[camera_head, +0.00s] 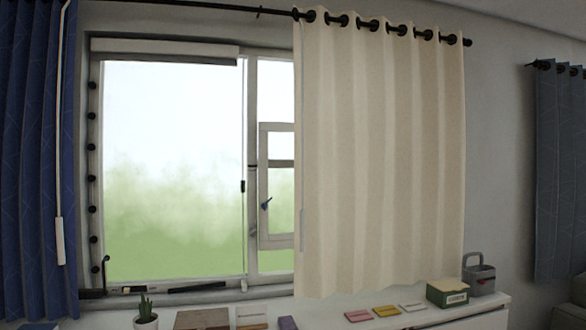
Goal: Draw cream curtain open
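The cream curtain (385,160) hangs from a black rod (225,8) by several dark rings. It covers the right part of the window (172,170) and some wall beside it. My gripper is not in view.
A blue curtain (38,160) with a white wand (59,240) hangs at the left. On the white shelf (470,312) stand a potted plant (146,312), a green box (447,293), a grey caddy (480,278) and several small flat items. A dark curtain (560,170) hangs far right.

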